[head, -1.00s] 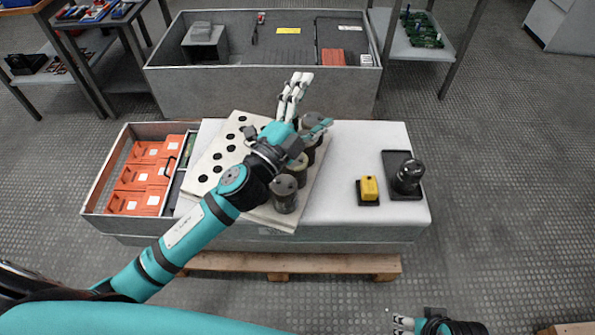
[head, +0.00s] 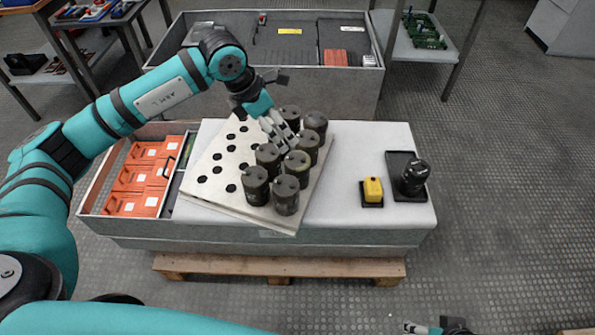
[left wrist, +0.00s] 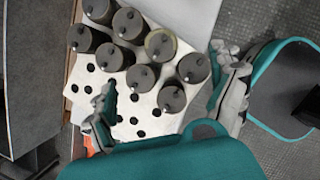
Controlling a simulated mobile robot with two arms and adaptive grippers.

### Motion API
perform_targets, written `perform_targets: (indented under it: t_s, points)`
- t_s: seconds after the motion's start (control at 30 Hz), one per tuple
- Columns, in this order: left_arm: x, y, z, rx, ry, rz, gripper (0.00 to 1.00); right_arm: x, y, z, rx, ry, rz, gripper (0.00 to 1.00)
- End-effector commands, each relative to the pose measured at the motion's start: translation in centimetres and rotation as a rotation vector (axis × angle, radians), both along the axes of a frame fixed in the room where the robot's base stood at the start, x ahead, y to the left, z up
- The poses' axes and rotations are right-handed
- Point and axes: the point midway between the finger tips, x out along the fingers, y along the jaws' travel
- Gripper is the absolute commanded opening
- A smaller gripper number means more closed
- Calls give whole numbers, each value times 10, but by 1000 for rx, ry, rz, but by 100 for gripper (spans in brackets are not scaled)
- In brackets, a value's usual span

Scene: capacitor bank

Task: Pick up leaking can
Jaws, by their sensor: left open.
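Several dark grey cans stand upright in a white perforated board (head: 215,170) on the bench. One can (head: 297,170) has a yellowish stained rim and top, and looks like the leaking one. It also shows in the left wrist view (left wrist: 160,45), among the other cans. My left gripper (head: 284,138) is open over the back of the can group, pointing down. In the left wrist view its fingers (left wrist: 165,95) are spread wide, with cans between and beyond them. The stained can stands upright and is not gripped. My right gripper (head: 430,328) shows only partly at the bottom edge.
A black tray (head: 405,192) with a dark shiny can-like object (head: 415,174) lies at the bench's right. A yellow block (head: 373,189) on a black base stands beside it. Orange boxes (head: 140,175) fill the left bin. A grey crate (head: 350,85) stands behind.

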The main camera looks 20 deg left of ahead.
Motion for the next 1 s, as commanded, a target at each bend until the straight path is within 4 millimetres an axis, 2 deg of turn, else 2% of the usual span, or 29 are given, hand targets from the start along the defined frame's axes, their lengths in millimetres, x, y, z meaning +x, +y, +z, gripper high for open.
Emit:
perform_targets:
  t_s: [0.03,0.13,0.4,0.67,0.77,0.87,1.0]
  points:
    - [2,-4,-13,-2,3,-2,93,-2,0,4,0,-4,0,67]
    - [8,-10,-34,-4,4,-2,93,-5,-1,10,1,-8,-1,67]
    - [23,-24,-83,-5,2,-2,93,-5,-1,-1,0,-6,-1,67]
    - [29,-29,-101,-6,1,-1,93,-5,-1,-4,-1,-6,-1,67]
    - [30,-30,-115,-5,2,-3,93,-5,-1,-9,-1,-5,0,67]
    - [33,-32,-132,-6,5,-2,93,11,4,-8,14,-76,5,67]
    - [38,-36,-143,-7,1,-3,93,30,9,-2,32,-164,12,67]
